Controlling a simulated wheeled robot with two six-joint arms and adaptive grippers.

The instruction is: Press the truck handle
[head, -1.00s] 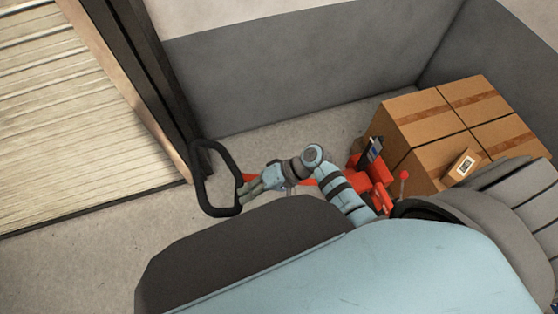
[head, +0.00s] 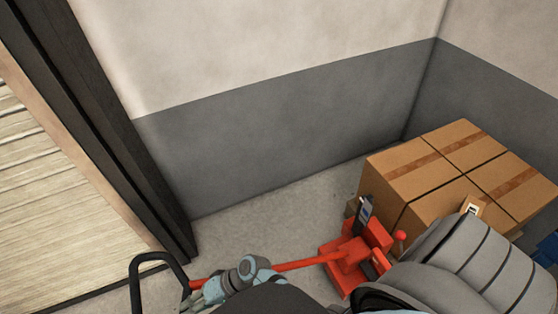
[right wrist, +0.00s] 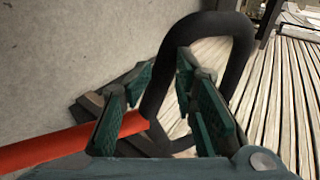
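The black loop handle (head: 137,283) of a red pallet truck (head: 350,262) stands at the lower left in the head view. A red shaft (head: 305,262) joins it to the truck body. My right gripper (head: 197,300) is beside the handle's root, partly cut off by the lower picture edge. In the right wrist view my right gripper (right wrist: 167,75) has its green-padded fingers apart. The near bar of the handle (right wrist: 237,75) lies between or just beyond the fingertips; I cannot tell whether they touch. The red shaft (right wrist: 60,145) comes in from the left. My left gripper is not in view.
Several cardboard boxes (head: 415,175) sit beside the truck's red body, with a small labelled box (head: 472,207). Grey walls (head: 290,125) close the back and right. A dark door frame (head: 95,130) and slatted wooden surface (head: 40,190) are left. Bare floor (head: 270,208) lies behind the shaft.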

